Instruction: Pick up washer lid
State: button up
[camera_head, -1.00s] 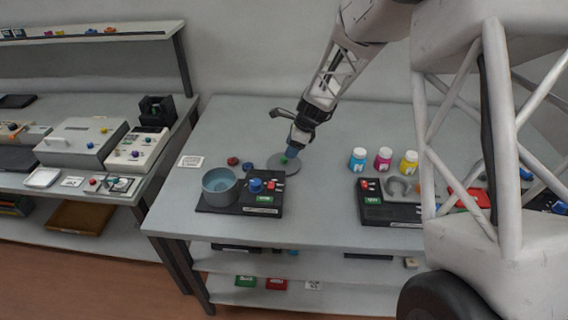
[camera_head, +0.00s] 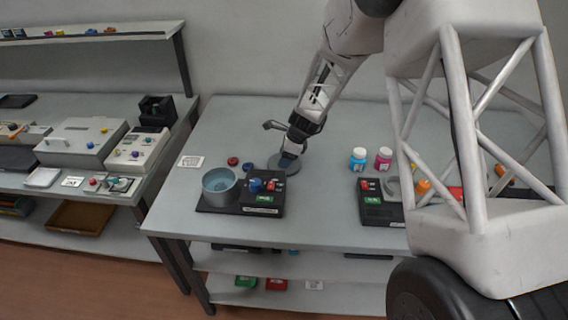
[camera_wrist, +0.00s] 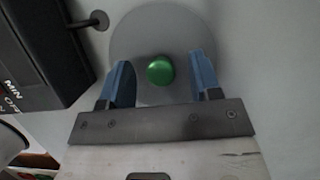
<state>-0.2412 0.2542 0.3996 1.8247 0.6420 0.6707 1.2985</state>
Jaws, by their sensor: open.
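The washer lid (camera_head: 294,167) is a flat grey disc lying on the table just behind and right of the washer base. In the wrist view the lid (camera_wrist: 187,28) shows a round green knob (camera_wrist: 160,70) at its middle. My gripper (camera_head: 287,160) is low over the lid, pointing down. In the wrist view my gripper's blue fingers (camera_wrist: 161,72) are open, one on each side of the knob, with a gap on both sides. The washer (camera_head: 219,189) is an open grey-blue tub on a dark base; in the head view the knob is hidden by my gripper.
Red (camera_head: 233,161) and blue (camera_head: 248,167) caps lie to the left. Blue (camera_head: 358,159) and magenta (camera_head: 384,159) bottles stand to the right. The table between is clear.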

dwell(0.4)
jog(key=c, duration=1)
jog(key=shift+r, duration=0.1)
jog(key=shift+r, duration=4.95)
jog(key=shift+a, duration=0.1)
jog(key=s+a+r+n, duration=0.1)
jog(key=s+a, duration=0.4)
jog(key=a, duration=0.1)
jog(key=s+a+r+n+g, duration=0.1)
jog(key=s+a+r+n, duration=0.1)
jog(key=s+a, duration=0.3)
jog(key=s+a+r+n, duration=0.1)
jog(key=s+a, duration=0.5)
jog(key=a, duration=0.1)
jog(key=shift+a+r+n+g, duration=0.1)
jog(key=shift+r+n+g, duration=0.2)
jog(key=shift+r+g, duration=0.1)
